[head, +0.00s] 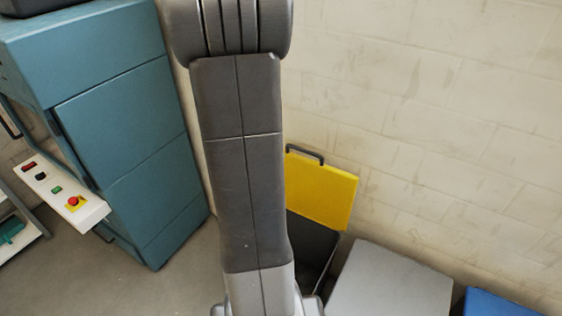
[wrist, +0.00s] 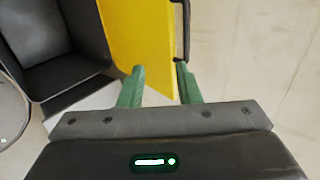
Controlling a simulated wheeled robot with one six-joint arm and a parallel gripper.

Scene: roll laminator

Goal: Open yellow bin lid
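The yellow bin lid (head: 318,190) stands raised, tilted up near the wall, with a dark handle (head: 304,154) on its upper edge. The dark open bin (head: 308,245) is below it, partly hidden by my arm. In the wrist view the yellow lid (wrist: 145,40) reaches down between the green fingers of my gripper (wrist: 159,72), and the handle (wrist: 182,32) is by its right edge. The fingers are apart. I cannot tell whether either one touches the lid. The bin's empty-looking inside (wrist: 58,50) is at the upper left. My gripper is hidden in the head view.
A pale wall (head: 430,100) is close behind the lid. A grey-topped box (head: 390,285) stands right of the bin, with a blue one (head: 495,303) beyond it. A teal machine (head: 130,130) with a control panel (head: 60,190) stands at left. Some floor (head: 190,270) is clear.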

